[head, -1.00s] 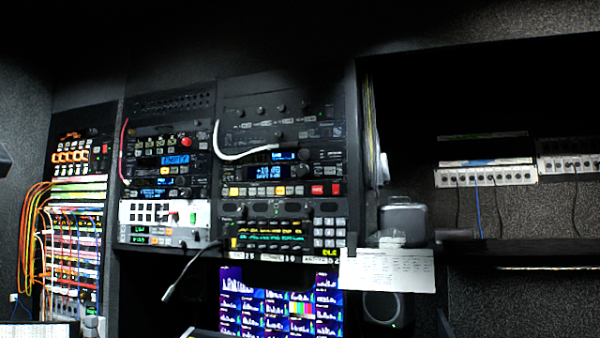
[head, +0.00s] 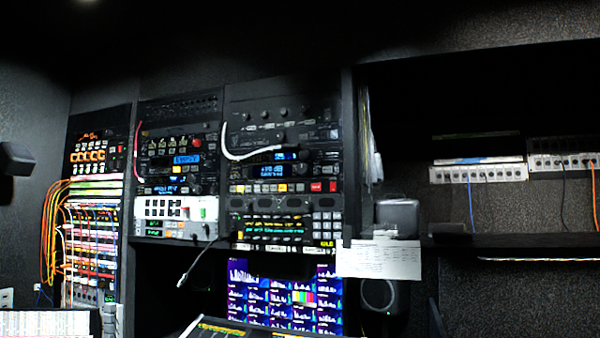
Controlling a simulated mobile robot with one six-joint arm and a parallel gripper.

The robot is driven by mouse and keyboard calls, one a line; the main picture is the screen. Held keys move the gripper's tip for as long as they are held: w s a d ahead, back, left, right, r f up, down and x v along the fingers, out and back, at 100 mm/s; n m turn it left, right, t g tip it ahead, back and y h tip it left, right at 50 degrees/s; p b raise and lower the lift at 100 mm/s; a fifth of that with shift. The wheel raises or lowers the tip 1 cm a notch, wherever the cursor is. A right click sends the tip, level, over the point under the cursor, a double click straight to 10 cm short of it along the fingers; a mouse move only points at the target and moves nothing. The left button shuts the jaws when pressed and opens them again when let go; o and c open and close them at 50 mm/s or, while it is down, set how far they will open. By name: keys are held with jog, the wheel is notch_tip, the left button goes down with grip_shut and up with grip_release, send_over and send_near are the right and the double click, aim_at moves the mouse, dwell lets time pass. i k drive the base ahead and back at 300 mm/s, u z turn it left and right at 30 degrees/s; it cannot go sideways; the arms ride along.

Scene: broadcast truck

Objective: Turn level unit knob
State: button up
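Two rack columns of dark units stand left of centre in the head view. In the right column, a unit with a lit blue display (head: 268,171) has a dark round knob (head: 303,170) at its right end. A row of coloured buttons with a red one (head: 316,187) lies just below. I cannot read a label that marks the level unit, so which unit it is stays unclear. More small knobs (head: 279,112) sit on the dark panel above. A white cable (head: 240,157) hangs across this column. My gripper is not in view.
A gooseneck (head: 197,264) sticks up before the racks. A console (head: 222,328) lies below the lit monitor wall (head: 240,300). A paper sheet (head: 380,259) hangs from the shelf edge at right. A patch bay with orange cables (head: 92,250) stands at left.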

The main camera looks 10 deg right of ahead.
aim_at(302, 169)
jog(key=u, duration=1.25)
jog(key=i, duration=0.4)
jog(key=z, duration=0.3)
